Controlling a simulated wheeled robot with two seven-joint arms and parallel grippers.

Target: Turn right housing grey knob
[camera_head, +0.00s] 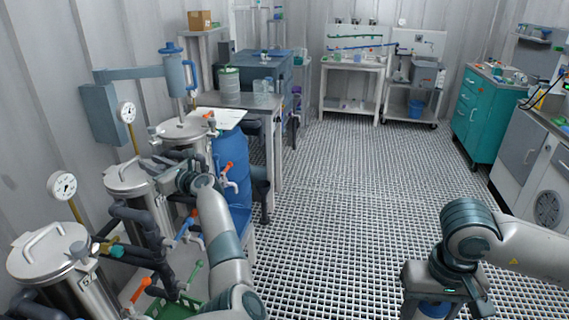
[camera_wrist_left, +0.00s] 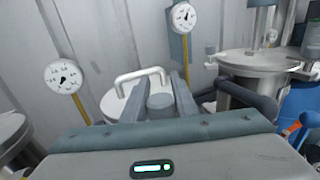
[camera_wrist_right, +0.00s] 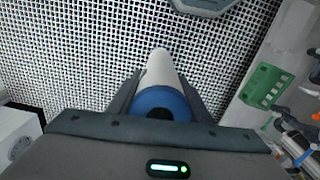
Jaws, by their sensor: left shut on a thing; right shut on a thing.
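Several steel housings with white lid handles stand along the left wall: a near one (camera_head: 50,255), a middle one (camera_head: 130,178) and a far one (camera_head: 182,130). My left gripper (camera_head: 168,178) is at the middle housing. In the left wrist view its two fingers are shut around a round grey knob (camera_wrist_left: 160,102), in front of that housing's lid (camera_wrist_left: 125,98). The knob's turn angle cannot be told. My right gripper (camera_head: 432,290) is low at the right, shut on a white cylinder with a blue end (camera_wrist_right: 160,85), over the grated floor and away from the housings.
Dark pipes (camera_head: 140,225) and valves with orange handles (camera_head: 140,290) crowd below the housings. Dial gauges (camera_head: 127,112) stand behind them. A blue barrel (camera_head: 230,160) is beyond my left arm. The grated floor (camera_head: 345,180) is clear in the middle.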

